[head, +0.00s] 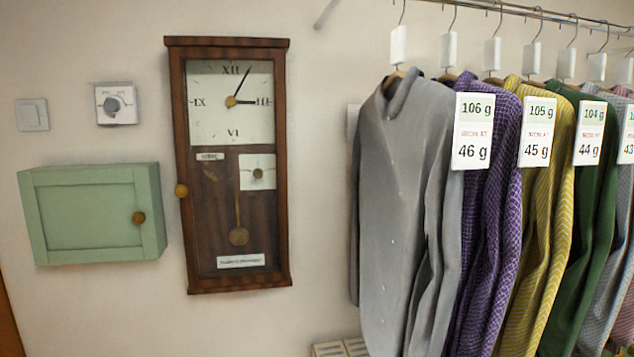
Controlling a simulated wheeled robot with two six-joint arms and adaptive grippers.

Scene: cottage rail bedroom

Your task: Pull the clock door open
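The wall clock (184,262) is a tall dark-brown wooden case hanging on the wall left of centre. Its door has a glazed front; behind it show a pale dial (215,118) with Roman numerals and a brass pendulum (239,236). A small round brass knob (181,190) sits at the left edge of the clock door. The door looks shut against the case. Neither of my grippers shows in the head view.
A green wall cabinet (85,212) with a round knob hangs just left of the clock. A dial control (116,104) and a light switch (32,115) are above it. Shirts (405,200) on a rail (530,12) fill the right side. Bare wall separates clock and shirts.

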